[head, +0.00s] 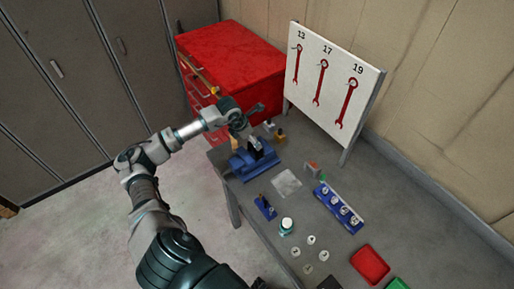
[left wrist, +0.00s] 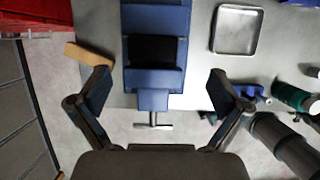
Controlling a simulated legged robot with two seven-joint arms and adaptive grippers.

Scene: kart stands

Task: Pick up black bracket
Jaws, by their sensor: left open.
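A black bracket (head: 256,147) sits in a blue vise (head: 258,167) at the table's far left end. In the left wrist view the bracket (left wrist: 152,50) appears as a dark block between the blue jaws of the vise (left wrist: 154,79). My left gripper (head: 249,124) is above the vise, close to the bracket. In the left wrist view my left gripper (left wrist: 160,90) is open, with its fingers spread on either side of the vise and nothing between them. Part of the bracket is hidden inside the vise. My right gripper is not in view.
A clear square tray (head: 287,184) lies right of the vise. A blue rack (head: 338,207), a green-and-white bottle (head: 286,226) and a red bin (head: 370,264) stand farther along the table (head: 262,222). A wrench board (head: 328,75) and red cabinet (head: 232,55) stand behind.

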